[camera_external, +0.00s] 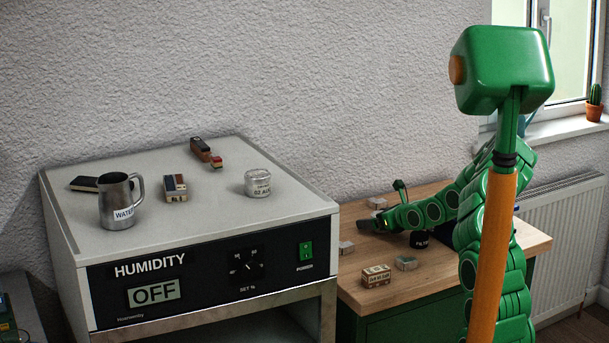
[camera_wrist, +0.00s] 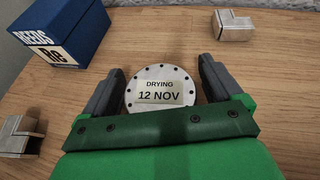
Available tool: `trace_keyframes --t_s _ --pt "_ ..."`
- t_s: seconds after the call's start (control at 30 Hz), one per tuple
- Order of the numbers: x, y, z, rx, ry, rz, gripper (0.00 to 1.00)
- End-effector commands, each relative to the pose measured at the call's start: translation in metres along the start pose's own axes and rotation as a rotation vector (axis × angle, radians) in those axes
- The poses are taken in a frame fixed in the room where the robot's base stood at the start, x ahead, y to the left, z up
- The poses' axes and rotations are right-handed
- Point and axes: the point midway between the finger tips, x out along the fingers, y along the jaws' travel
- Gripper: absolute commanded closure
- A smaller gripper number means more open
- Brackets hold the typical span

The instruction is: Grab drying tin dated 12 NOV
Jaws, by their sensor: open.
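The drying tin (camera_wrist: 160,90) is a round, silvery lid with small dark holes around its rim and a label reading "DRYING 12 NOV". In the wrist view it lies between the two dark fingers of my gripper (camera_wrist: 160,66), which are open on either side of it. A small gap shows at each side, so the fingers are not closed on it. In the external view my gripper (camera_external: 377,223) is low over the wooden worktop (camera_external: 455,270). I cannot make out the tin there.
A blue REEDS box (camera_wrist: 62,35) stands at upper left in the wrist view, with metal corner pieces (camera_wrist: 233,25) around. The humidity cabinet (camera_external: 200,270) rises to the left.

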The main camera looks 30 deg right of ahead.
Motion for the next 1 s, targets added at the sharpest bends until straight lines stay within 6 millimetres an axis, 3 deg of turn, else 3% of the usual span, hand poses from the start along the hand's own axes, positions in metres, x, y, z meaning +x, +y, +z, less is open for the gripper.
trace_keyframes --t_s 0.17,0.57,1.0 --pt "0.000 0.000 0.000 0.000 0.000 0.000 0.07" --pt "-0.001 0.000 0.000 0.000 0.000 -0.001 0.67" --pt "-0.004 -0.001 0.011 0.000 -0.002 -0.001 0.67"
